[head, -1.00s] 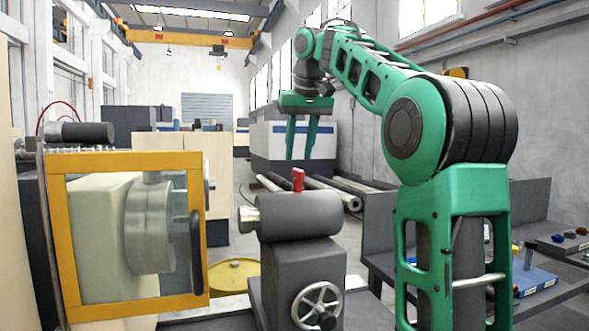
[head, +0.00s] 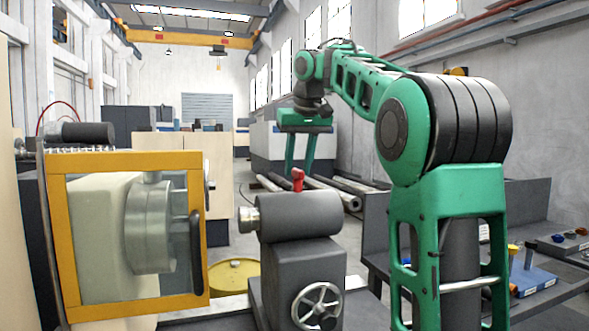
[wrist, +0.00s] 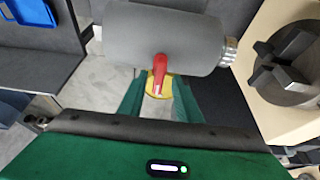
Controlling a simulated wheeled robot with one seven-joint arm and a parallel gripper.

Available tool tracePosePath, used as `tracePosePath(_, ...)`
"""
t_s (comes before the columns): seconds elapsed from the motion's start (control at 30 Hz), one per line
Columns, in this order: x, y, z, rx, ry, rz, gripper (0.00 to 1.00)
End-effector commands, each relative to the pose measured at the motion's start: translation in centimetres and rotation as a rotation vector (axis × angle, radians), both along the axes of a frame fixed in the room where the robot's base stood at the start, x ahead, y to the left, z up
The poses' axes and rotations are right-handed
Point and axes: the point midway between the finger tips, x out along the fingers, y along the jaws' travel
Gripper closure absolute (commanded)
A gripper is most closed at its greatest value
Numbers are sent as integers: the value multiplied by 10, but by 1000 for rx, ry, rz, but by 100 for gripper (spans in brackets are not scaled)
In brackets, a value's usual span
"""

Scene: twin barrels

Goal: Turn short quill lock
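The short quill lock is a small red lever (head: 297,180) standing on top of the grey tailstock barrel (head: 305,215) in the head view. In the wrist view the red lever (wrist: 160,66) lies against the grey barrel (wrist: 165,38), its lower end between the fingers. My gripper (head: 298,172) is open and empty, pointing down with its fingertips around the height of the lever's top. In the wrist view my gripper (wrist: 159,88) has one green finger on each side of the lever, with gaps visible. I cannot tell the exact depth between fingers and lever.
A spoked handwheel (head: 317,307) is on the tailstock's front. A yellow-framed guard (head: 182,161) with a window stands to the left, before a chuck (head: 150,228). A yellow drum (head: 235,276) is on the floor behind.

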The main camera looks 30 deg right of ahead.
Motion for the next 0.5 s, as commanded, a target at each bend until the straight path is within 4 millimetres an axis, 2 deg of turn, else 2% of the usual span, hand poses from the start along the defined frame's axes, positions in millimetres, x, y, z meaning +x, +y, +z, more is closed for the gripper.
tracePosePath(0.5, 1, -1, -3, 0, 0, 0, 69)
